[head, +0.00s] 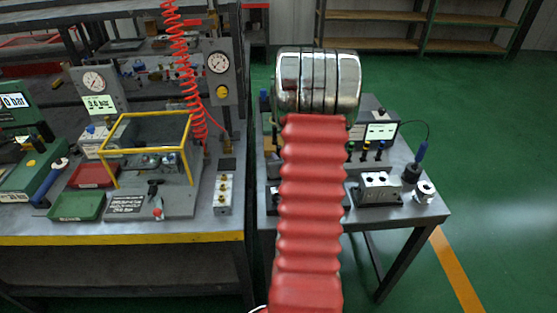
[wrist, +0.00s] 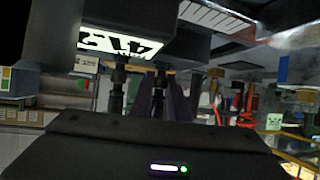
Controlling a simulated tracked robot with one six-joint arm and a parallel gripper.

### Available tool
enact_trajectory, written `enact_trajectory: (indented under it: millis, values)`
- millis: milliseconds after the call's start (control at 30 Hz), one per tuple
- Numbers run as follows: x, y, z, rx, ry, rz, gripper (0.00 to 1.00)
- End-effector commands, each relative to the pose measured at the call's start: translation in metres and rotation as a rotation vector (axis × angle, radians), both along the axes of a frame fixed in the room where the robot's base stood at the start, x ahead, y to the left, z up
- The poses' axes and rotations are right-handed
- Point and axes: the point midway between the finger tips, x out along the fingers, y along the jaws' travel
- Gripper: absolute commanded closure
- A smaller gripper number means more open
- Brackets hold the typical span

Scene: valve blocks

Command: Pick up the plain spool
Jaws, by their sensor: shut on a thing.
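My gripper (wrist: 161,98) shows in the wrist view, with its two dark fingers close together around a slim dark spool (wrist: 160,77). The fingers hide most of this spool, and I cannot tell its markings. Beside it, to the left, another dark spool (wrist: 117,92) stands apart from the fingers. In the head view my arm hides the gripper and the held spool. There, several small dark spools (head: 365,152) stand in a row in front of the unit with a lit display, right of my arm.
The unit's lit display (wrist: 118,44) shows upside down in the wrist view. On the right table (head: 405,207) are a metal valve block (head: 376,189), a blue-handled tool (head: 420,155) and a white-metal ring piece (head: 425,191). A yellow frame (head: 150,116) stands on the left bench.

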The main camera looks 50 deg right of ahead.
Motion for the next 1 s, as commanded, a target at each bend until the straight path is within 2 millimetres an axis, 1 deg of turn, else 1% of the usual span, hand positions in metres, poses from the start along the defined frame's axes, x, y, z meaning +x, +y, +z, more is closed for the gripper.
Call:
enact_trajectory:
  millis: [200, 367, 567, 833, 1000]
  values:
    - [0.0, -0.001, 0.002, -0.002, -0.001, -0.001, 1.0]
    - [0.0, -0.001, 0.011, -0.003, -0.002, 0.0, 1.0]
    - [0.0, -0.001, 0.035, -0.005, -0.003, 0.0, 1.0]
    - [0.0, -0.001, 0.076, -0.005, -0.004, -0.001, 1.0]
    - [0.0, -0.001, 0.094, -0.003, -0.002, 0.0, 1.0]
